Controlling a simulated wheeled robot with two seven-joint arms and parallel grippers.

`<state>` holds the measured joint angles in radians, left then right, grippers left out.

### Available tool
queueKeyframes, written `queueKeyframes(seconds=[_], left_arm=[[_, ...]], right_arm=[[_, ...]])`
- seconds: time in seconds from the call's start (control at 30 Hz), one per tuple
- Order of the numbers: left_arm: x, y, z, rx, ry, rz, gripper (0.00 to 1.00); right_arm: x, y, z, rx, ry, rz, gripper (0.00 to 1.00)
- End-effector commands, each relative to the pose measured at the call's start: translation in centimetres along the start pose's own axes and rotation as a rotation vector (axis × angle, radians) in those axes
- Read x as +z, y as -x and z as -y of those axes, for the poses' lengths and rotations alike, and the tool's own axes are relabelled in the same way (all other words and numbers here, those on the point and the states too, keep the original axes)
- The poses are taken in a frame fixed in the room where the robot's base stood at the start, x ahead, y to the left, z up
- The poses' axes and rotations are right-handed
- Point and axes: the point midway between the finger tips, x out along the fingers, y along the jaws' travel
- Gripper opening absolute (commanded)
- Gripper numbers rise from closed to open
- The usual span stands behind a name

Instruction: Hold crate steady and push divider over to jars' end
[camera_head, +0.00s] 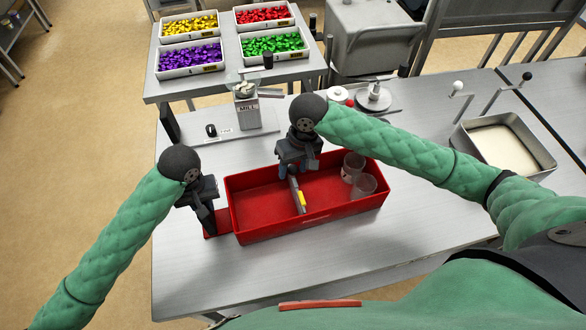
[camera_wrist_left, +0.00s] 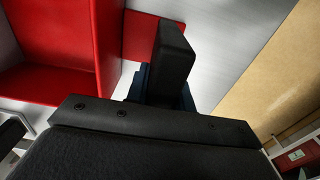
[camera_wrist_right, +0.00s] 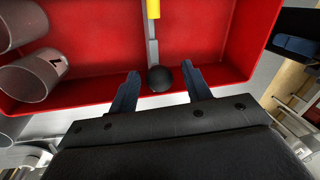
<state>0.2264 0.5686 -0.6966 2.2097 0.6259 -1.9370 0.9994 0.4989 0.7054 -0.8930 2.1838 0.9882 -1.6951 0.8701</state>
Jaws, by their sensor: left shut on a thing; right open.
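The red crate (camera_head: 268,231) sits on the steel table. A thin grey divider (camera_head: 297,195) with a yellow part stands across it near the middle; its black ball knob (camera_wrist_right: 159,78) shows in the right wrist view. Two clear jars (camera_head: 353,166) (camera_head: 363,187) are in the crate's right compartment; the left compartment looks empty. My left gripper (camera_head: 208,222) is shut on the red tab (camera_head: 219,222) at the crate's left end. My right gripper (camera_head: 291,168) is open at the divider's far end. In the right wrist view its fingers (camera_wrist_right: 162,90) are on either side of the knob, apart from it.
A metal basin (camera_head: 503,146) is at the right. Trays of coloured pieces (camera_head: 191,56) are on a farther table. The table in front of the crate is clear.

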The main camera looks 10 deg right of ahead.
Motion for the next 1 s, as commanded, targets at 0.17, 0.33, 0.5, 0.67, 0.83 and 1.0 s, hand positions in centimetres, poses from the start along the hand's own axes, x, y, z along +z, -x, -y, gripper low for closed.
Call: queueKeyframes(seconds=[0.17, 0.33, 0.5, 0.67, 0.83, 1.0], left_arm=[[0.0, -0.1, 0.1, -0.002, 0.001, 0.001, 0.00], [0.0, -0.1, 0.1, -0.002, 0.001, 0.001, 0.00], [0.0, -0.1, 0.1, -0.002, 0.001, 0.001, 0.00], [0.0, -0.1, 0.1, -0.002, 0.001, 0.001, 0.00], [0.0, -0.1, 0.1, -0.002, 0.001, 0.001, 0.00], [0.0, -0.1, 0.1, -0.002, 0.001, 0.001, 0.00]], right_arm=[[0.0, -1.2, 0.0, 0.001, -0.001, 0.000, 0.49], [0.0, -1.3, 0.0, 0.001, -0.001, 0.000, 0.49], [0.0, -1.3, 0.0, 0.001, 0.000, 0.000, 0.41], [0.0, -1.3, 0.0, 0.001, 0.000, -0.001, 0.09], [0.0, -1.3, -0.1, 0.001, 0.000, -0.001, 0.00], [0.3, -1.0, -1.5, 0.003, -0.003, 0.000, 0.00]])
